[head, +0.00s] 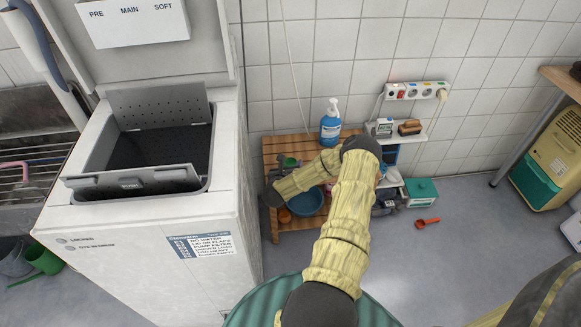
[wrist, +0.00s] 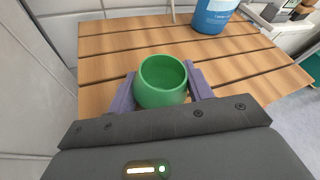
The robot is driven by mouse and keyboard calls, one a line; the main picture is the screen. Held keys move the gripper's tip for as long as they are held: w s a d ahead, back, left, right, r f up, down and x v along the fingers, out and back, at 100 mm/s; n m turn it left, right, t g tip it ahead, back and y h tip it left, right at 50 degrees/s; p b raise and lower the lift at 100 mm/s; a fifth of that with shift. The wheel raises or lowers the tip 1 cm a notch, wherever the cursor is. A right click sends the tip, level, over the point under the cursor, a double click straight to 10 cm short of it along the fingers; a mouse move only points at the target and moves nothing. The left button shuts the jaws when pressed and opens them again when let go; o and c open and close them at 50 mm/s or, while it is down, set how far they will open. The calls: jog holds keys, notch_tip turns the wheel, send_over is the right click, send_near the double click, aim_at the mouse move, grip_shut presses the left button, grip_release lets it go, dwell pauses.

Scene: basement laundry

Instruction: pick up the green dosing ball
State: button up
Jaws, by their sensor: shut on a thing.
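The green dosing ball (wrist: 163,84) is a round, hollow cup with an open top. In the wrist view it sits between the two grey-purple fingers of my gripper (wrist: 162,90), which are shut on its sides. Its opening faces up. The slatted wooden bench (wrist: 110,47) lies under and behind it; I cannot tell whether the ball touches the slats. In the head view the ball (head: 290,162) shows small at the bench's left part, partly hidden by my arm, and my gripper is mostly hidden there.
A blue pump bottle (head: 330,124) stands on the bench's back right. A blue bowl (head: 306,203) is below my arm. The top-loading washer (head: 150,235) stands close on the left with its lid up.

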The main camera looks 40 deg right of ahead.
aim_at(291, 161)
notch_tip(291, 161, up, 10)
jog(key=p, duration=0.2)
jog(key=shift+f+p, duration=0.25)
jog(key=shift+p, duration=0.05)
